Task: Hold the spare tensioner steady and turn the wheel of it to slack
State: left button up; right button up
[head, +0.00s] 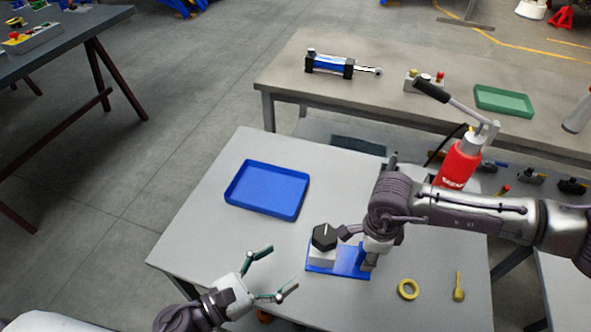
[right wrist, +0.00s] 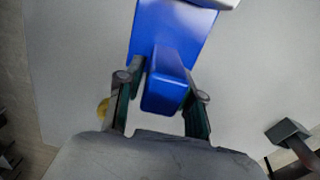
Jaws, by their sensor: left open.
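The spare tensioner (head: 340,265) stands on the near table. It has a blue base, a pale block with a black wheel (head: 324,237) bearing a white mark at the left, and a blue post (head: 365,257) at the right. In the right wrist view the post (right wrist: 166,85) stands between the two fingers of my right gripper (right wrist: 163,85), which appear closed against its sides; the contact itself is hard to see. My left gripper (head: 277,272) is open and empty, left of and slightly nearer than the wheel, apart from it.
A blue tray (head: 267,188) lies behind and left. A yellow ring (head: 408,289) and a yellow pin-like part (head: 458,288) lie at the right. A red bottle-shaped tool with a lever (head: 460,162) stands behind my right arm.

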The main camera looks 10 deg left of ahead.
jog(key=shift+o, duration=1.3)
